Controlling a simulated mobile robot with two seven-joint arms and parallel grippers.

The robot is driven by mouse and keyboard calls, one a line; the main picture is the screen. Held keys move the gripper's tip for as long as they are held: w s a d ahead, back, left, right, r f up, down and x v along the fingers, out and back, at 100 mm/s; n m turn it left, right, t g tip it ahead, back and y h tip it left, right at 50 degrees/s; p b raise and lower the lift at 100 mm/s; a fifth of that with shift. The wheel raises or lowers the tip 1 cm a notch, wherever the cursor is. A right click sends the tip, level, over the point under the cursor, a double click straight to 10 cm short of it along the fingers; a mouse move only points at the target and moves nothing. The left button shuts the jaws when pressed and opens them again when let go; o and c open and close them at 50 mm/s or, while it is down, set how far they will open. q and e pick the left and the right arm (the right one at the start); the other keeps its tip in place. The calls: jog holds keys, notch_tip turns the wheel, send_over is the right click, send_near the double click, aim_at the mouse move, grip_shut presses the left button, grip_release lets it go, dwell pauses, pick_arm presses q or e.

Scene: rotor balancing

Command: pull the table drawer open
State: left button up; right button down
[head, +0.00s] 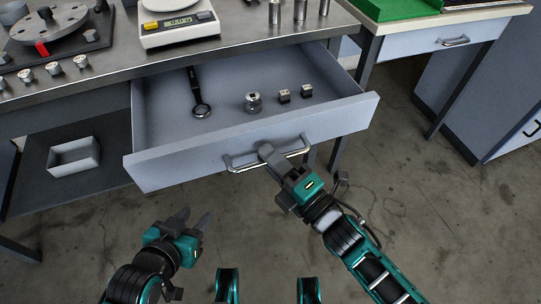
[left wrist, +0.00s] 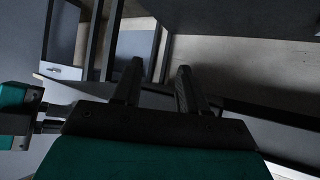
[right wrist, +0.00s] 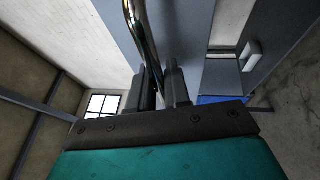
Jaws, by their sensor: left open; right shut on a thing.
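The table drawer (head: 165,165) stands pulled out from under the metal worktop in the head view. Inside it lie a dark wrench-like tool (head: 199,100), a round metal piece (head: 253,103) and two small dark blocks (head: 284,96). My right gripper (head: 269,153) is shut on the drawer's bar handle (head: 240,167), near its middle. The right wrist view also shows the shiny handle (right wrist: 140,35) running between the fingers. My left gripper (head: 191,221) is open and empty, low in front of the drawer and apart from it.
A scale (head: 178,22), a rotor on a dark base (head: 48,22) and several small metal pieces stand on the worktop. A white open box (head: 74,157) sits on the lower shelf at left. A second table with a closed drawer (head: 420,47) stands at right. The floor in front is clear.

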pick_arm(q)
jog(key=shift+w+d, duration=0.1)
pick_arm(e)
jog(key=c, duration=1.4)
grip_release()
jog(key=shift+c, duration=0.2)
pick_arm(q)
jog(key=shift+s+r+p, duration=0.2)
jog(key=shift+r+p, duration=0.15)
jog(key=shift+p, duration=0.1)
pick_arm(e)
jog(key=v, duration=1.3)
jog(key=shift+a, duration=0.1)
